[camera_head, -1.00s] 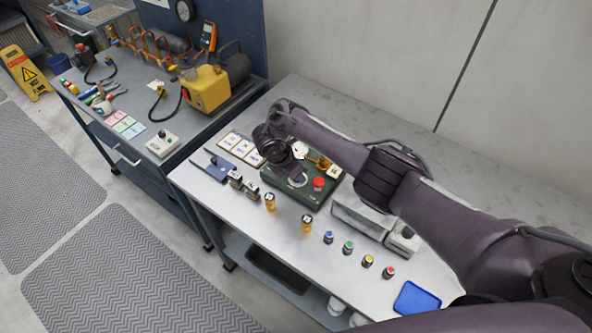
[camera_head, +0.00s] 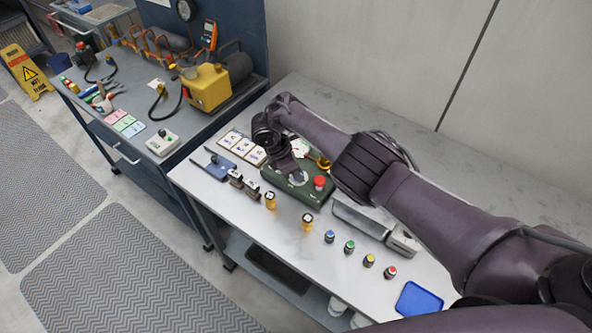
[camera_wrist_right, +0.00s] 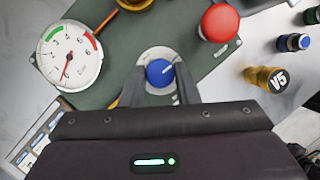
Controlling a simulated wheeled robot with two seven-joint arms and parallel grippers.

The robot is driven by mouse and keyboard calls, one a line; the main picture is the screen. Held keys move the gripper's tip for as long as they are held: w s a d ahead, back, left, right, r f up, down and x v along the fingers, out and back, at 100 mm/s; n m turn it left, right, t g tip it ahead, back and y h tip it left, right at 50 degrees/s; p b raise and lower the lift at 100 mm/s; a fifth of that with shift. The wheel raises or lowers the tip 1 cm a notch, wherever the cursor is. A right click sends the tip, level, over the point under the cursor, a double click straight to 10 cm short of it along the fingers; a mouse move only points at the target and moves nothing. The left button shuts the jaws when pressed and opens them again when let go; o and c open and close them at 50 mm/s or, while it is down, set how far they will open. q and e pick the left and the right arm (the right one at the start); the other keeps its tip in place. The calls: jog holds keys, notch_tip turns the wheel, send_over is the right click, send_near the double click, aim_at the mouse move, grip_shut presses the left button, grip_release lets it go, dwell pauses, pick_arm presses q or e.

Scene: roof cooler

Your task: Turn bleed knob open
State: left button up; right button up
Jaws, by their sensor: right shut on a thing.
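The bleed knob is a blue round knob (camera_wrist_right: 160,72) with a pale pointer line, set on a light round plate (camera_wrist_right: 148,58) on a green panel box (camera_wrist_right: 195,62). My right gripper (camera_wrist_right: 161,80) is shut on the blue knob, one finger at each side of it. The pointer line slants up and to the right in the right wrist view. In the head view my right gripper (camera_head: 297,178) reaches down onto the green box (camera_head: 300,195) and hides the knob. My left gripper is not in view.
A white gauge (camera_wrist_right: 69,55) and a red button (camera_wrist_right: 219,23) flank the knob. A yellow V5 cartridge (camera_wrist_right: 268,78) stands close by. Several small coloured knobs and a blue tray (camera_head: 418,299) are along the bench front.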

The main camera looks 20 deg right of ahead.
jog(key=o, duration=1)
jog(key=shift+p+v, duration=0.35)
jog(key=shift+v, duration=3.55)
